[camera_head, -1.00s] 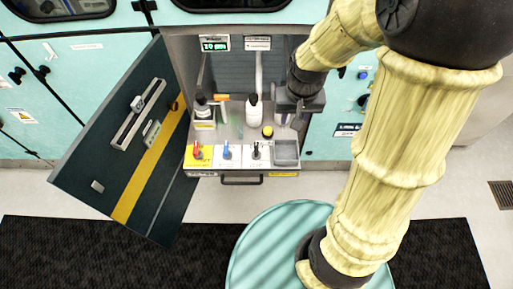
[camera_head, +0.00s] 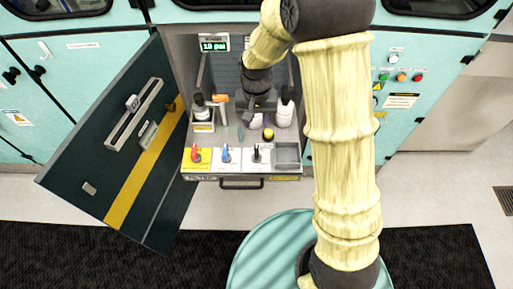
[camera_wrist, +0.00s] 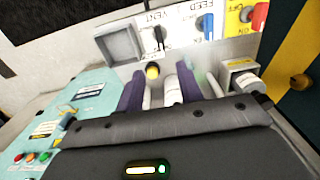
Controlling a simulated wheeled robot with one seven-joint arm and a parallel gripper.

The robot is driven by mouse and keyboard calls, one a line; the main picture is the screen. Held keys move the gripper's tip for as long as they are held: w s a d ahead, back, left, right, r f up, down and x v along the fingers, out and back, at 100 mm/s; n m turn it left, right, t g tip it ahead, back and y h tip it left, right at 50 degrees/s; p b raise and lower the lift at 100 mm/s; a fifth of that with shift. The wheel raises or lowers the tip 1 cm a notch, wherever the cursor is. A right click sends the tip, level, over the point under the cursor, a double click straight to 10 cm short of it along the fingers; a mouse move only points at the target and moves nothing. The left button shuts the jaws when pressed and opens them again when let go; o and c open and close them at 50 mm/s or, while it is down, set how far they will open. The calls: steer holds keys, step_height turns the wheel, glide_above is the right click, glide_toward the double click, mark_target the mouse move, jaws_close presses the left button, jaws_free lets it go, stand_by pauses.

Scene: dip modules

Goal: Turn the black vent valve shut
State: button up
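The black vent valve (camera_head: 257,153) stands on a white plate at the front of the pulled-out drawer, its lever roughly pointing to the back; in the wrist view the valve (camera_wrist: 159,37) has the word VENT beside it. The blue feed valve (camera_head: 226,153) and the red valve (camera_head: 196,154) are to its left. My gripper (camera_head: 256,108) is over the drawer, behind the vent valve and apart from it. Its two purple fingers (camera_wrist: 160,88) are spread in the wrist view. Whitish items show between and beside them; I cannot tell whether the fingers touch any.
A white bottle (camera_head: 285,110) is right of my gripper and a dark-capped bottle (camera_head: 200,105) is to the left. A yellow-capped item (camera_head: 268,134) stands close behind the vent valve. A grey tray (camera_head: 287,153) is right of the valve. The open dark door (camera_head: 115,150) is on the left.

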mark_target(257, 150)
step_height(257, 150, down, 16)
steer(key=shift+r, duration=0.15)
stand_by(0.3)
jaws_close()
